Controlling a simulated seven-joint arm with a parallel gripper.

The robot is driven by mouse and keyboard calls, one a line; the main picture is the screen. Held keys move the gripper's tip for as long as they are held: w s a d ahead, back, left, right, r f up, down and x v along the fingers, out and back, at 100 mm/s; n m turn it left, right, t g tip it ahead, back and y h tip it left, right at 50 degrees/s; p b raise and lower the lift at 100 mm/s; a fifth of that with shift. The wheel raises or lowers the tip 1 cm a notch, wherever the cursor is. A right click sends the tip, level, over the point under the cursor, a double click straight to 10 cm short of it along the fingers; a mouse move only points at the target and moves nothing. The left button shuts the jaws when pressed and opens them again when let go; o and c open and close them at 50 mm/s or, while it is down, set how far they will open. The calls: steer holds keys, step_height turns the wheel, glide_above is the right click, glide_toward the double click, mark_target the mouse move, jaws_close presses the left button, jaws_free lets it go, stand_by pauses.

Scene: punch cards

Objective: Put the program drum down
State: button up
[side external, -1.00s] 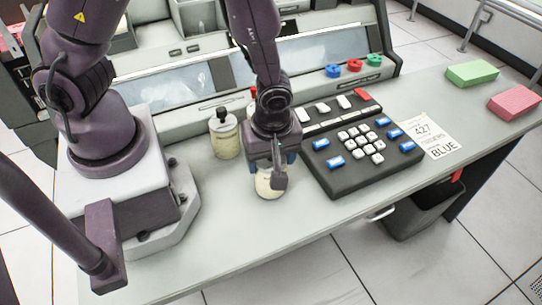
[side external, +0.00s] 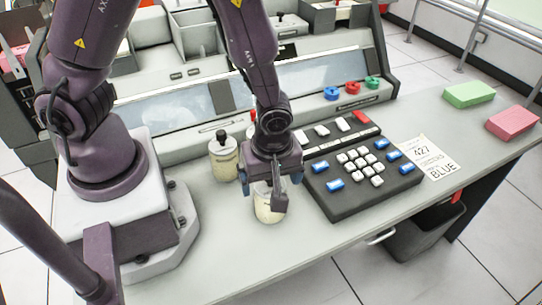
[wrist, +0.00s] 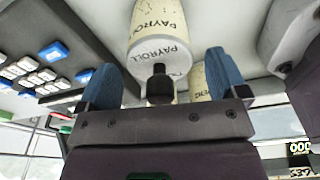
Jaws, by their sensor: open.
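The program drum (side external: 268,208) is a cream cylinder standing upright on the desk, left of the keypad. In the wrist view its end reads "PAYROLL" (wrist: 165,52) and carries a black knob (wrist: 160,86). My gripper (side external: 268,182) is over the drum in the side view, pointing down. In the wrist view my gripper's blue fingers (wrist: 163,80) are apart, one on each side of the knob, with gaps showing. The drum's top is hidden by my gripper in the side view.
A second drum with a black knob (side external: 224,158) stands just behind left. Another is mostly hidden behind my gripper. The black keypad (side external: 345,205) is close on the right. A card reading "427 BLUE" (side external: 440,158) lies beyond it. The desk in front of the drum is clear.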

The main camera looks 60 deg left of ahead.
step_height(320, 180, up, 11)
steer(key=d, duration=0.1)
step_height(320, 180, up, 10)
steer(key=f+m+t+h, duration=0.1)
steer(key=m+t+h, duration=0.1)
steer(key=m, duration=0.6)
glide_above(272, 190)
steer(key=s+a, duration=0.2)
steer(key=a, duration=0.3)
steer(key=s+a+r+m+t, duration=0.3)
steer(key=s+r+m, duration=0.1)
steer(key=r+m, duration=0.3)
steer(key=shift+a+m+y, duration=0.15)
steer(key=shift+m+y, duration=0.15)
steer(key=shift+m, duration=0.4)
